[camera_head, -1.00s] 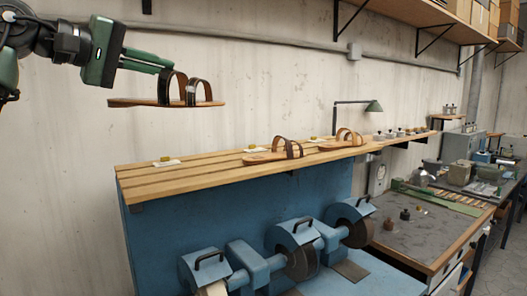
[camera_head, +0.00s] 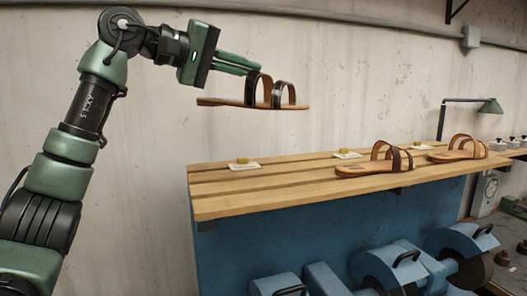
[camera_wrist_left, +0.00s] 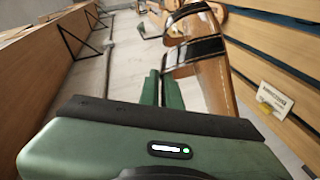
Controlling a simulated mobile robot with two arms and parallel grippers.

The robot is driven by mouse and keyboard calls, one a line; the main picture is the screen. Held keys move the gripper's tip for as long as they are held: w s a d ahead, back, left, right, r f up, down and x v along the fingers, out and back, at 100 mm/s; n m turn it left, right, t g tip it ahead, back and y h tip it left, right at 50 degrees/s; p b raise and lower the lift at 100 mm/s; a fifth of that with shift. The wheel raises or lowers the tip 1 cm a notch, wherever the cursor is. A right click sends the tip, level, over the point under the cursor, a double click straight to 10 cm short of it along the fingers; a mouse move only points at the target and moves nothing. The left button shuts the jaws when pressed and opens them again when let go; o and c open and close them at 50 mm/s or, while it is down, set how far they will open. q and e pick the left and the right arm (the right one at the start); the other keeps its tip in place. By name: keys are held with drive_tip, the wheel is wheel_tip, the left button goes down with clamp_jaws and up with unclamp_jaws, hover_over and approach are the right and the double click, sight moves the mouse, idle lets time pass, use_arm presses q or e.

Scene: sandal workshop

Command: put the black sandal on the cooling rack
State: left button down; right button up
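The black sandal (camera_head: 265,103), with a tan sole and two dark straps, hangs level in the air. My left gripper (camera_head: 256,69) has its green fingers shut on the rear strap. The cooling rack (camera_head: 270,190) is a slatted wooden shelf on a blue cabinet; its left part lies below the sandal, with a clear gap between. In the left wrist view the sandal (camera_wrist_left: 215,85) shows beyond the fingertips, and the rack (camera_wrist_left: 265,60) runs along the right. The strap's far side is hidden. My right gripper is not in view.
The front left slats are bare. A green lamp (camera_head: 490,106) stands behind.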

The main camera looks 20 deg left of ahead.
sight(266, 101)
use_arm(q)
drive_tip(key=f, duration=0.3)
drive_tip(key=w+f, duration=0.1)
drive_tip(key=f, duration=0.1)
drive_tip(key=shift+a+f, duration=0.3)
drive_tip(key=shift+f, duration=0.05)
wheel_tip(266, 101, down, 10)
drive_tip(key=shift+f+p, duration=0.1)
drive_tip(key=shift+p, duration=0.65)
drive_tip(key=shift+s+f, duration=0.1)
drive_tip(key=shift+f, duration=0.35)
drive_tip(key=c, duration=2)
unclamp_jaws()
drive_tip(key=shift+d+f, duration=0.1)
drive_tip(key=shift+f, duration=0.1)
drive_tip(key=o, duration=0.4)
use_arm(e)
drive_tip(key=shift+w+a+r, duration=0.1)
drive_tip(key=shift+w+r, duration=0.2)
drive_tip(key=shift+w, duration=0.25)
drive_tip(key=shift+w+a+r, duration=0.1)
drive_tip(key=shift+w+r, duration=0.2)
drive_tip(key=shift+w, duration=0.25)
